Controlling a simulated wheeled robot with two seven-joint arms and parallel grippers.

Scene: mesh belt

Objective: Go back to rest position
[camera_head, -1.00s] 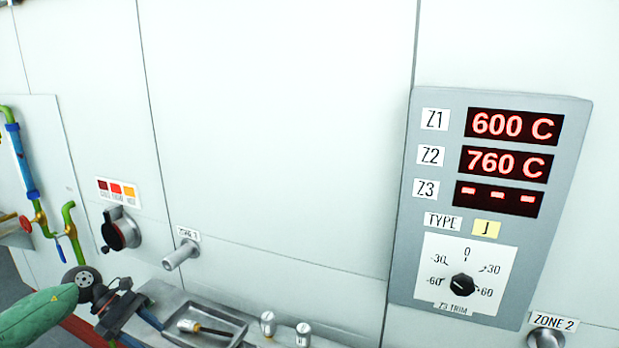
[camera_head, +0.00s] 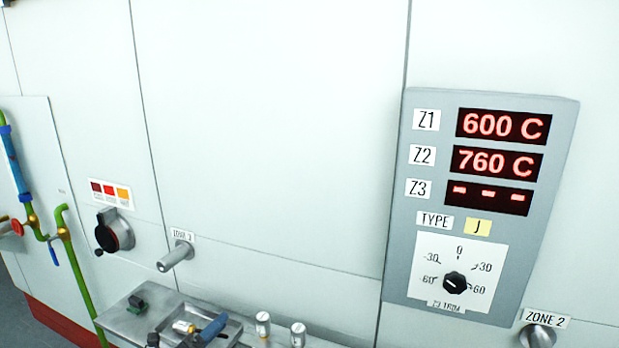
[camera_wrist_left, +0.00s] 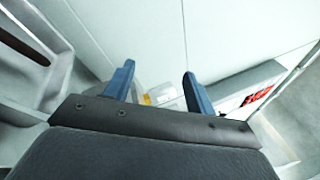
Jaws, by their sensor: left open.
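My left gripper (camera_head: 184,333) is at the bottom edge of the head view, in front of the metal bench (camera_head: 128,318). A blue finger shows there; the rest of the arm is out of frame. In the left wrist view the two blue fingers (camera_wrist_left: 158,82) are spread apart with nothing between them. My right gripper is in neither view.
The controller panel (camera_head: 399,240) is on the wall at right, reading 600 C, 760 C and dashes. A black rotary switch (camera_head: 115,232), a Zone 3 tube (camera_head: 176,257) and green piping (camera_head: 78,270) are left. Small capped cylinders (camera_head: 263,324) stand on the bench.

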